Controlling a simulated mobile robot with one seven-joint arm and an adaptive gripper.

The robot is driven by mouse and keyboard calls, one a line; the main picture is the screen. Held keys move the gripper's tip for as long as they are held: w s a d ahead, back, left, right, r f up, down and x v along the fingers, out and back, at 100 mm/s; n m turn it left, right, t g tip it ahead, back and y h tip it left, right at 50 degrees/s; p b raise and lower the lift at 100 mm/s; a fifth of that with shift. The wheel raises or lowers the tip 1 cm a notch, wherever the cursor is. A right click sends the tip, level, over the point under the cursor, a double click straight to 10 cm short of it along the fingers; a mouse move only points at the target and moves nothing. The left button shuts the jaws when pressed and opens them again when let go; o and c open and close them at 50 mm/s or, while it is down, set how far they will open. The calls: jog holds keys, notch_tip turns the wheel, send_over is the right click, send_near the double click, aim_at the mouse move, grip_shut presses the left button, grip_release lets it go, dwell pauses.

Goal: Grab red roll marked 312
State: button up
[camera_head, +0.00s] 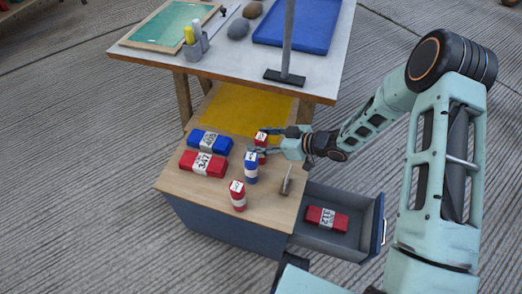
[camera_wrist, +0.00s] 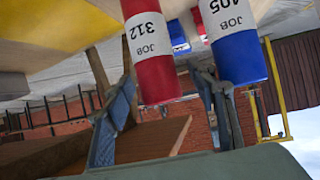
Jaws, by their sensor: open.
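A standing red roll with a white band reading JOB 312 (camera_wrist: 155,62) shows upside down in the wrist view, between my two fingers. In the head view this red roll (camera_head: 261,141) stands at the far side of the wooden top. My gripper (camera_head: 267,141) reaches it from the right, with fingers open on either side of it. In the wrist view my open gripper (camera_wrist: 166,90) shows a gap around the roll; contact cannot be told. A standing blue roll reading JOB 405 (camera_wrist: 238,55) is close beside the right finger; it also shows in the head view (camera_head: 251,168).
Another red roll (camera_head: 238,196) stands nearer. A red roll marked 347 (camera_head: 196,164) and a blue roll (camera_head: 204,140) lie at left. A metal object (camera_head: 286,182) is at right. An open drawer (camera_head: 333,240) holds a red roll (camera_head: 327,219). A raised table (camera_head: 245,58) stands behind.

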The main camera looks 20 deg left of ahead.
jog(key=shift+c, duration=0.7)
jog(key=shift+r, duration=0.1)
grip_shut()
